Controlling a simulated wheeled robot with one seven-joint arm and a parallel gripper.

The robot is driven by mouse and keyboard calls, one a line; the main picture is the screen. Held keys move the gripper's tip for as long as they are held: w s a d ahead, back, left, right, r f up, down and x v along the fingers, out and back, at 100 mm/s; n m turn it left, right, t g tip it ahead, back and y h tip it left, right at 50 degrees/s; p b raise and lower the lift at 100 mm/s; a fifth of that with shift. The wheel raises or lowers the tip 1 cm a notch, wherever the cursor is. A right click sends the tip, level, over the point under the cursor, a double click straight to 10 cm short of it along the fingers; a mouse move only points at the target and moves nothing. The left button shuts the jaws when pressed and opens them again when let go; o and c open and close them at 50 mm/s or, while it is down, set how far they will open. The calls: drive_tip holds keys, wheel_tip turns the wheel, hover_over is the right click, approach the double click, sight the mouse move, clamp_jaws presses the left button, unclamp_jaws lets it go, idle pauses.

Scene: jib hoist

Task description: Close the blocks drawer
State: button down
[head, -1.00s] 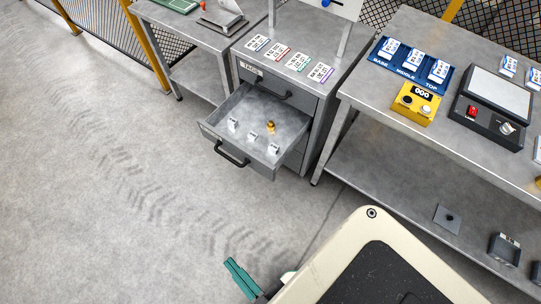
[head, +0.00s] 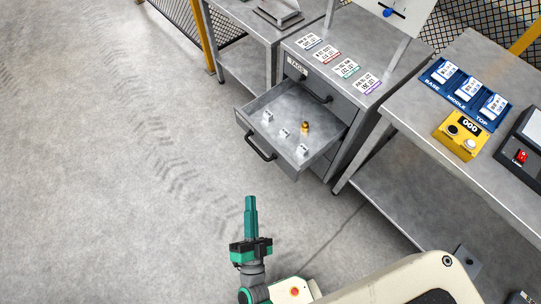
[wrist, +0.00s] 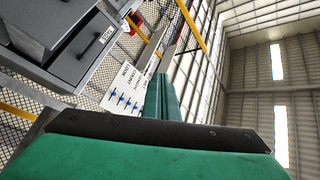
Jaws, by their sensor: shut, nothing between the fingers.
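The open drawer (head: 243,120) sticks out of the grey cabinet (head: 340,85). It holds several small pale blocks (head: 284,132) and a small brass-coloured piece (head: 305,127). A black bar handle (head: 261,147) is on its front. My gripper (head: 251,200) is shut and empty, above the floor in front of the drawer and apart from it. In the wrist view, my green fingers (wrist: 163,95) are together, and a grey cabinet or drawer with a black handle (wrist: 75,40) shows at upper left. The drawer's label cannot be read.
A workbench (head: 440,180) with a yellow box (head: 461,135) and a blue rack (head: 465,92) stands right of the cabinet. Another bench (head: 248,70) stands at its left. The floor (head: 130,200) left and in front of the drawer is clear.

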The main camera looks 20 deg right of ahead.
drive_tip(key=w+d+f+m+g+h, duration=0.3)
drive_tip(key=w+f+m+g+h, duration=0.25)
drive_tip(key=w+m+h, duration=0.4)
drive_tip(key=m+g, duration=0.9)
drive_tip(key=m, duration=0.1)
approach(277, 151)
drive_tip(key=shift+n+h, duration=0.25)
drive_tip(key=shift+h, duration=0.2)
drive_tip(key=x, duration=0.6)
drive_tip(key=shift+w+d+f, duration=0.2)
drive_tip(key=shift+f, duration=0.2)
drive_tip(key=shift+w, duration=0.1)
